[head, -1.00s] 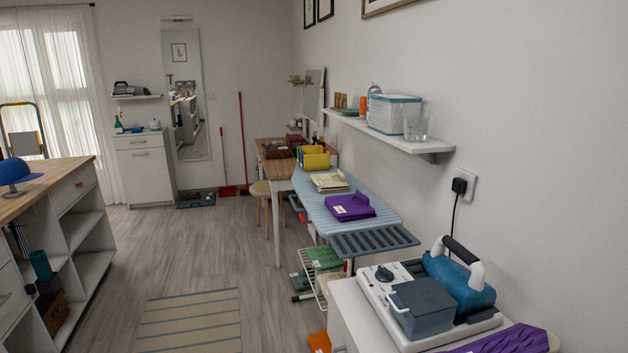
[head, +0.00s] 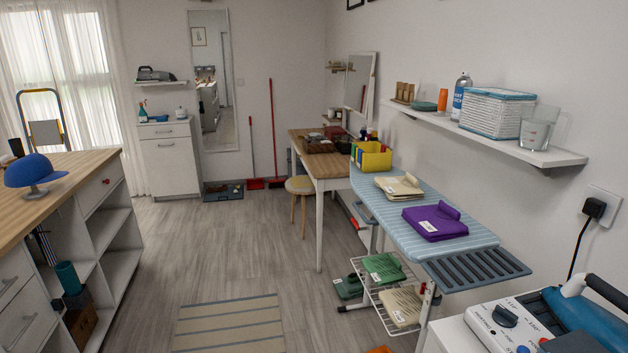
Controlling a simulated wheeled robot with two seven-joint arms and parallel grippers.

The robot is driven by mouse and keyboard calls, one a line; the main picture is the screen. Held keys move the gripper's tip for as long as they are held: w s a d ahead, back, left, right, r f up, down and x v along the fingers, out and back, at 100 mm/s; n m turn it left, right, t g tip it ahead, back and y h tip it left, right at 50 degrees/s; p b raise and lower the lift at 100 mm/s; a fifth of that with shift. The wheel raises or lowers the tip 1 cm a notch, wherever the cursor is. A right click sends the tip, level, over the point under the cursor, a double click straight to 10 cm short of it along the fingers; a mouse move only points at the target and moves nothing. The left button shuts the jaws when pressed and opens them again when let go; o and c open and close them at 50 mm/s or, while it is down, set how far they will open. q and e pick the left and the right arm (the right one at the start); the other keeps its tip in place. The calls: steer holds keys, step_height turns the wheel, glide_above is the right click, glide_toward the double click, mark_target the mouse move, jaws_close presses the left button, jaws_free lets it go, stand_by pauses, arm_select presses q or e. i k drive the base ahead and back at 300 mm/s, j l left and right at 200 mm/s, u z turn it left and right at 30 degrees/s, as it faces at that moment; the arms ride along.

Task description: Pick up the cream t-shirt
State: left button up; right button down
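A folded cream t-shirt (head: 399,186) lies on the blue striped ironing board (head: 388,220), behind a folded purple garment (head: 435,222) and in front of a yellow box. Another folded cream garment (head: 402,305) with a pale label lies on the wire rack under the board, beside a folded green one (head: 383,267). Neither of my grippers shows in the head view.
A white cabinet with a steam iron station (head: 530,325) stands at the front right. A wall shelf (head: 490,140) with a basket and glass overhangs the board's right side. A wooden-topped counter (head: 60,185) stands at left. The floor between, with a striped rug (head: 230,325), is open.

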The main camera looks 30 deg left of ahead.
mark_target(396, 188)
steer(key=j+u, duration=0.25)
steer(key=i+j, duration=0.5)
steer(key=i+j+z, duration=0.15)
steer(key=i+j, duration=0.85)
steer(key=i+j+z, duration=0.1)
steer(key=i+j, duration=0.35)
steer(key=j, duration=0.15)
steer(key=i+j+z, duration=0.1)
steer(key=i+j, duration=0.4)
steer(key=j, duration=0.1)
